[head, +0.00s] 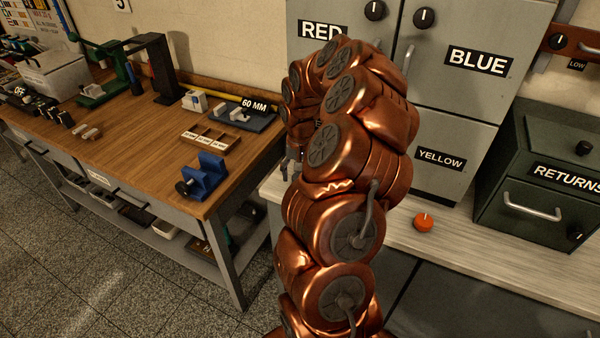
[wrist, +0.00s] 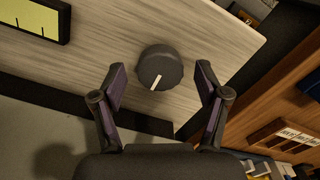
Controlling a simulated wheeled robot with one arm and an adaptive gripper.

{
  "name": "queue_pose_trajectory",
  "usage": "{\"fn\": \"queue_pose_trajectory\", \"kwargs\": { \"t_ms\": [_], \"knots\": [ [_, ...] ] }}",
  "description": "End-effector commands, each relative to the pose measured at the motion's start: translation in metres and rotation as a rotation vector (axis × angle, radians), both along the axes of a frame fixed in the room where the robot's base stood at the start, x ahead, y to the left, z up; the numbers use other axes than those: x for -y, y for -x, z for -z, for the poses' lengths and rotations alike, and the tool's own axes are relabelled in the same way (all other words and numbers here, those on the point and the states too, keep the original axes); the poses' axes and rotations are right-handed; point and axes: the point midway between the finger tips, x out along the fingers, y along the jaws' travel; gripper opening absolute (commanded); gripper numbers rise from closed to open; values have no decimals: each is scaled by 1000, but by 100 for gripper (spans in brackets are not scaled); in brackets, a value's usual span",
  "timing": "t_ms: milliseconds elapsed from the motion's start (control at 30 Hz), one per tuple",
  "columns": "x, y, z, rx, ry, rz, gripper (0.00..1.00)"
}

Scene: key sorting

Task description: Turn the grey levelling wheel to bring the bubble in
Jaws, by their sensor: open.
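A dark grey round wheel (wrist: 160,68) with a white pointer mark sits on the pale wood-grain top in the wrist view. My gripper (wrist: 160,76) is open, with one finger on each side of the wheel and a gap on both sides. Its height above the wheel is hard to tell. A yellow window (wrist: 32,18) with black lines and a black frame, possibly the level, is cut off at the upper left. I see no bubble in it. In the head view my copper arm hides the wheel, and only a bit of my gripper (head: 291,167) shows.
The pale counter (head: 470,240) carries an orange knob (head: 423,222) and a green RETURNS box (head: 540,185). Grey cabinets (head: 455,100) stand behind my arm. A wooden workbench (head: 130,150) at left holds a blue vise (head: 205,177) and a divided tray (head: 210,137).

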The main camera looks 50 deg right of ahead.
Motion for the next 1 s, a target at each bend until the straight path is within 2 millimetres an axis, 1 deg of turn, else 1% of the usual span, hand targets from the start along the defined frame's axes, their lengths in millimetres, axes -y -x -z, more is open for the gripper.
{"fn": "queue_pose_trajectory", "kwargs": {
  "t_ms": [300, 367, 867, 900, 1000],
  "knots": [
    [0, 0, 3, 1, 0, 1, 74],
    [0, 0, 3, 2, 1, 1, 69],
    [0, 0, 2, 2, 1, 1, 17],
    [0, 0, 2, 2, 1, 1, 14],
    [0, 0, 3, 2, 1, -2, 14]
  ]
}}
